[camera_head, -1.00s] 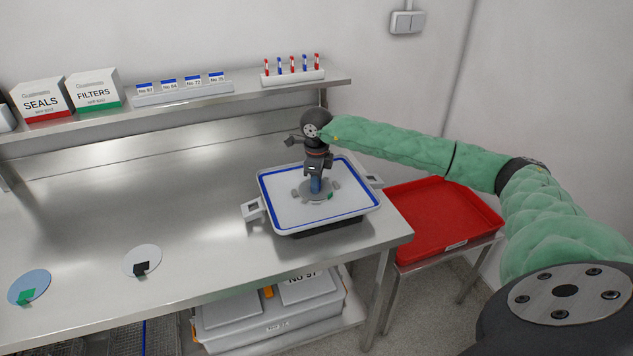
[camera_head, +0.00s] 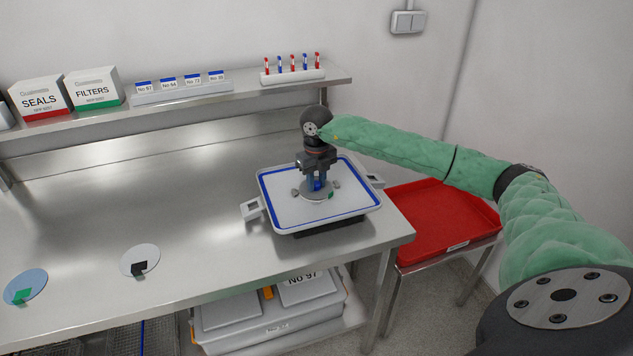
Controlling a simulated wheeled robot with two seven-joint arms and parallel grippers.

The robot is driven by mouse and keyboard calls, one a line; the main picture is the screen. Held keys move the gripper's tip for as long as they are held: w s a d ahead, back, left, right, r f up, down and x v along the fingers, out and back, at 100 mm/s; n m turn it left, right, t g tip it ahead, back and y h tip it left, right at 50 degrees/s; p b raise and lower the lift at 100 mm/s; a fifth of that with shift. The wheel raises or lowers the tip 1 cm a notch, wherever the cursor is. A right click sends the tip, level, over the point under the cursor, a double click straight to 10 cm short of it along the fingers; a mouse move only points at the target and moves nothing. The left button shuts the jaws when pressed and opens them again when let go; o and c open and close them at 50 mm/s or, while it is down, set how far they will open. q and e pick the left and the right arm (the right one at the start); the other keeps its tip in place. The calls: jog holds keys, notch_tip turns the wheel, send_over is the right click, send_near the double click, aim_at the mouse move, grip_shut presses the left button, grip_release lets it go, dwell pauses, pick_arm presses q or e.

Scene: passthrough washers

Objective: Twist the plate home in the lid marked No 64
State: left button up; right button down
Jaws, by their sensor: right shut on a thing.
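The lid (camera_head: 280,207), white with a blue seal line around its edge, lies on the steel table near its right end. Its number is not readable from here. A round grey plate (camera_head: 305,194) with a green tab sits at the lid's middle, with small grey lugs around it. My right gripper (camera_head: 318,186) points down over the plate and is shut on the plate's blue handle, most of which its fingers hide. I cannot tell whether the plate is locked. My left gripper is not in view.
A blue disc (camera_head: 27,285) with a green tab and a white disc (camera_head: 140,258) with a black tab lie at the table's left front. A red tray (camera_head: 440,220) stands on the right. A shelf (camera_head: 200,103) with boxes runs behind. The table's middle is clear.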

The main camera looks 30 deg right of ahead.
aim_at(317, 183)
jog(key=c, duration=0.6)
grip_release()
jog(key=shift+r, duration=0.1)
jog(key=shift+r+p, duration=0.95)
jog(key=shift+r, duration=2.45)
